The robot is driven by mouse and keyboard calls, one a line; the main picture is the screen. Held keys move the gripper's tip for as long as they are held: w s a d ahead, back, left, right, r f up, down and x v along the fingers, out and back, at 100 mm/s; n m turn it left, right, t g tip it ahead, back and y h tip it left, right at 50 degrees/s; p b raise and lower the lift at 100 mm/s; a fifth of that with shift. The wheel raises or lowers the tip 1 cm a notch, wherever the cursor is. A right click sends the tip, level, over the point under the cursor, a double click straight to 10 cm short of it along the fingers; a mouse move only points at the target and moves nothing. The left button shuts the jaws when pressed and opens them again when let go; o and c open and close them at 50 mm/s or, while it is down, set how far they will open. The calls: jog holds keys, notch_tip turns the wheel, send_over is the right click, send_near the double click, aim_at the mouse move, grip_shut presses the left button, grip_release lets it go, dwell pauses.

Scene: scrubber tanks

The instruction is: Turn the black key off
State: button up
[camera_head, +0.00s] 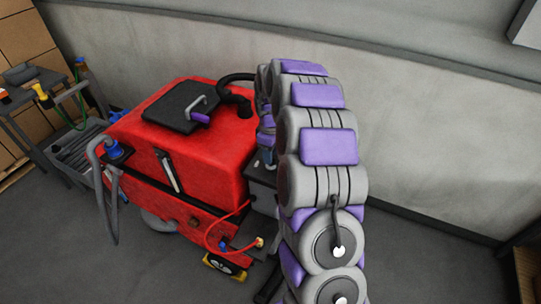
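A red scrubber machine (180,150) stands left of centre against the wall. A black lid (182,107) lies on its top, with a grey bent handle (195,105) that has a purple grip. A dark grey box (263,184) shows at the machine's right end, partly behind my arm. I cannot make out the black key; that end of the machine is largely covered by my arm. My grey and purple arm reaches from the bottom of the picture up to the machine's right side. My gripper is hidden behind the arm's links, so its fingers and any contact do not show.
A black hose (237,80) curves at the machine's top right. A red cable (212,232) hangs at its lower front. A bench (45,85) with small items and cardboard boxes (22,40) stand at the left. The floor right of my arm is clear, up to a wooden crate (528,272).

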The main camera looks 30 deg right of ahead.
notch_tip(320, 180, up, 16)
jog(key=shift+f+p, duration=0.15)
jog(key=shift+p, duration=0.2)
dwell(0.4)
jog(key=s+a+f+m+g+b, duration=0.1)
jog(key=s+a+m+b, duration=0.1)
jog(key=s+a, duration=0.65)
jog(key=s+a+m+b, duration=0.15)
jog(key=s+a, duration=0.35)
jog(key=s, duration=0.6)
jog(key=s+a+f+m+b, duration=0.1)
jog(key=s+f, duration=0.3)
jog(key=s, duration=0.6)
jog(key=s+a+f+m+b, duration=0.2)
jog(key=s+f+m, duration=0.1)
jog(key=s, duration=0.7)
jog(key=shift+s+f+g+b, duration=0.3)
jog(key=shift+f+g+b, duration=0.1)
jog(key=shift+f, duration=0.5)
